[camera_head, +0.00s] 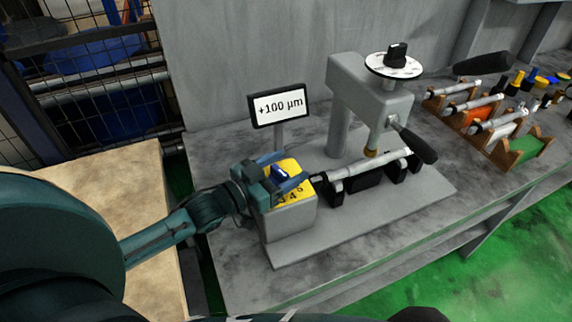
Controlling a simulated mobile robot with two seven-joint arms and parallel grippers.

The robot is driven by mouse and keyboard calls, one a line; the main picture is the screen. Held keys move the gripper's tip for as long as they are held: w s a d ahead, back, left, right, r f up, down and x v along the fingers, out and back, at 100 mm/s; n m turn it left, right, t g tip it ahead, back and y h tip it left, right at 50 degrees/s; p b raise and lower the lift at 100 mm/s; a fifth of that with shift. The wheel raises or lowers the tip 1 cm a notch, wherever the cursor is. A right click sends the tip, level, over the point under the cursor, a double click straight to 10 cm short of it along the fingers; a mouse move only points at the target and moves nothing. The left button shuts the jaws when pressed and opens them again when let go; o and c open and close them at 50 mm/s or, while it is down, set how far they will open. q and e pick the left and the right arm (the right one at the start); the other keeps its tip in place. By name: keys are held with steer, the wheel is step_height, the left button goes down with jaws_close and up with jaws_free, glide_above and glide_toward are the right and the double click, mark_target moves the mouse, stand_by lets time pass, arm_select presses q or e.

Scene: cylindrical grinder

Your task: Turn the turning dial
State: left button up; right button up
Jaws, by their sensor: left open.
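A yellow dial face with black numbers (292,197) sits on top of a grey block (289,222) at the left end of the grinder. My left gripper (284,172) is over this yellow face, with its open fingers close around the dial's middle. The fingers hide much of the face, and I cannot tell whether they touch the dial. A black knob (397,53) on a white marked disc (393,66) stands on top of the grinder's grey head (374,92). A small display (279,106) reads "+100 µm". My right gripper is not in view.
A metal shaft (373,171) lies across black supports right of the block. A lever with a black grip (418,146) sticks out from the head. Wooden racks with coloured parts (520,150) stand at the right. The grey table (330,275) is clear in front.

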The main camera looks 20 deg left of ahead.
arm_select(q)
steer(key=shift+w+d, duration=0.1)
steer(key=shift+w, duration=0.1)
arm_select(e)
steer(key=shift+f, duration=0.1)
arm_select(q)
steer(key=shift+c, duration=0.5)
steer(key=c, duration=0.9)
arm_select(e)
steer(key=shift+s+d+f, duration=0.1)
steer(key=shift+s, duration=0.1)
